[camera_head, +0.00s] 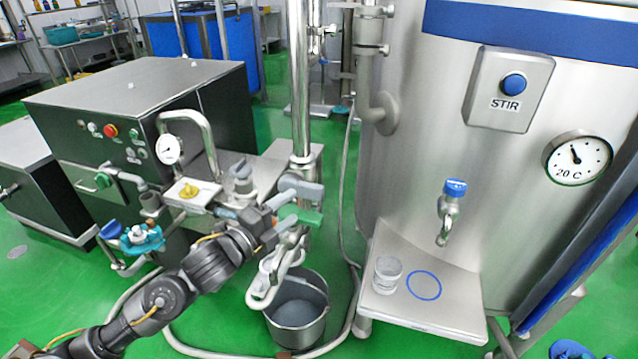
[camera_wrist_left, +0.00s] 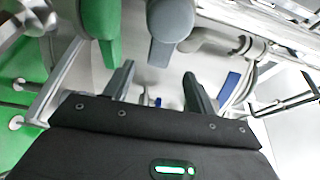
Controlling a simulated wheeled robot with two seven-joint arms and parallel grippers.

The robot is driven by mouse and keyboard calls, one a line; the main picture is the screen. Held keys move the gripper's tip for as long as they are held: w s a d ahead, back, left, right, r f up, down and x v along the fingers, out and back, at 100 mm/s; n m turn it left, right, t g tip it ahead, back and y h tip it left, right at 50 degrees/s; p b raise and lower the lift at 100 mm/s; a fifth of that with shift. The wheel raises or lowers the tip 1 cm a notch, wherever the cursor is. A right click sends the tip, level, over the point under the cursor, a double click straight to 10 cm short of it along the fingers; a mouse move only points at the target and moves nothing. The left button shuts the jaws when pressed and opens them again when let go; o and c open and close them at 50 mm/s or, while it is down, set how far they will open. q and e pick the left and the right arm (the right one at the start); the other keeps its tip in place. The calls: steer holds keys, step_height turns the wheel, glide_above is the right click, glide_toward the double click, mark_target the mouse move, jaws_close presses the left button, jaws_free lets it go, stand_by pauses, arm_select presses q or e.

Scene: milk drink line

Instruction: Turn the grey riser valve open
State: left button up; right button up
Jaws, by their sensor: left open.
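My right gripper is not in view.
A grey bucket (camera_head: 300,310) stands under a pale spout (camera_head: 272,283) below the levers. A steel tank (camera_head: 420,140) with a tap and shelf is to the right. A dark control cabinet (camera_head: 95,125) and a blue valve wheel (camera_head: 140,238) are to the left.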

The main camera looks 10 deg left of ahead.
mark_target(310, 194)
arm_select(q)
steer(key=x, duration=0.2)
steer(key=p+x, duration=0.1)
steer(key=x, duration=0.1)
steer(key=shift+d+r, duration=0.1)
steer(key=shift+r, duration=0.1)
steer(key=p+x, duration=0.1)
steer(key=x, duration=0.4)
steer(key=shift+d, duration=0.1)
steer(key=shift+w+d+f, duration=0.15)
steer(key=shift+w+d, duration=0.1)
steer(key=shift+w, duration=0.4)
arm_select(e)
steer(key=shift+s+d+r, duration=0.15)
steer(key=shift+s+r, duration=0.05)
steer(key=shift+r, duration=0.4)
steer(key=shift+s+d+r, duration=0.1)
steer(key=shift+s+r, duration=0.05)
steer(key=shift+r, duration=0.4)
arm_select(q)
steer(key=shift+c, duration=0.5)
jaws_close()
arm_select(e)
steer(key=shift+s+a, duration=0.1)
